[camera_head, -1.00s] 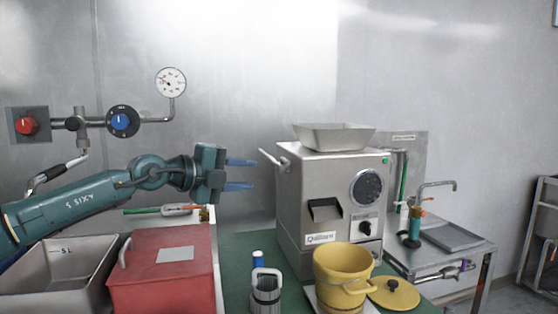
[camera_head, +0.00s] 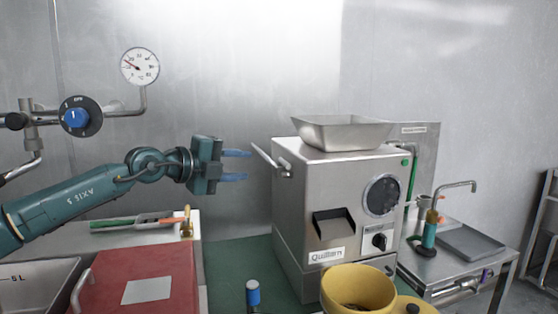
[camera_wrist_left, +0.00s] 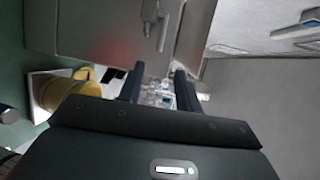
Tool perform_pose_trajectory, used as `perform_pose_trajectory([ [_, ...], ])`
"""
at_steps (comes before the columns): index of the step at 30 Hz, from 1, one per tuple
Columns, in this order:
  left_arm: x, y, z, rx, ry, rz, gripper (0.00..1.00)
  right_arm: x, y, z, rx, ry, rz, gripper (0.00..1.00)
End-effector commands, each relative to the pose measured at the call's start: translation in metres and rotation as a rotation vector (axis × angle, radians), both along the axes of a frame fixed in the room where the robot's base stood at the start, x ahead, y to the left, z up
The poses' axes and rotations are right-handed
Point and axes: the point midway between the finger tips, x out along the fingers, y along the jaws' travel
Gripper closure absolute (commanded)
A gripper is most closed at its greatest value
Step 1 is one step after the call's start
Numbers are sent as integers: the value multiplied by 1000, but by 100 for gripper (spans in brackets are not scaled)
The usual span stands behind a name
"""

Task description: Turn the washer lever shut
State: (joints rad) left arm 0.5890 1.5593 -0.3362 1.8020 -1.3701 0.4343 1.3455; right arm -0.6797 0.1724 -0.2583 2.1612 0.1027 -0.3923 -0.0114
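A steel wash stand (camera_head: 455,285) with a bent spout (camera_head: 455,186) stands at the right, beyond the grey machine. A pipe fitting with a small purple part (camera_head: 487,275) sits under its top; I cannot tell for sure that this is the washer lever, or its setting. My left gripper (camera_head: 236,165) is open and empty in the air, left of the machine's pale side handle (camera_head: 265,158) and apart from it. In the left wrist view its two fingers (camera_wrist_left: 158,92) are spread, with only distant blurred things between them. My right gripper is not in view.
The grey machine (camera_head: 310,220) with a hopper (camera_head: 343,134) stands between my left gripper and the wash stand. A yellow pot (camera_head: 358,285) is in front of it. A red box (camera_head: 135,277) is at lower left. Pipes with a blue knob (camera_head: 76,118) and a gauge (camera_head: 140,67) are on the wall.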

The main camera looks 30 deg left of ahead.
Motion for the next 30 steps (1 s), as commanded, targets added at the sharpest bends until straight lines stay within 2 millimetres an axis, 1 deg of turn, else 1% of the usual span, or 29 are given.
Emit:
perform_pose_trajectory([
  [1, 6, -3, 5, -7, -1, -3, 66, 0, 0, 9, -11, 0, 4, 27],
  [3, 14, -7, 5, -7, -2, -3, 66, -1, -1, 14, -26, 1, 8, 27],
  [8, 35, -13, -1, -8, -3, -2, 66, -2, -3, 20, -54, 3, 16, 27],
  [15, 74, -25, -9, -6, -2, 0, 66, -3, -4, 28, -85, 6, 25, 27],
  [21, 100, -32, -16, -4, -1, 2, 66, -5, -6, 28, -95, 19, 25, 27],
  [25, 108, -35, -19, -2, 0, 1, 66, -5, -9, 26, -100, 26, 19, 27],
  [30, 111, -36, -21, 0, 0, 1, 66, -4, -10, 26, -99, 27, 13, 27],
])
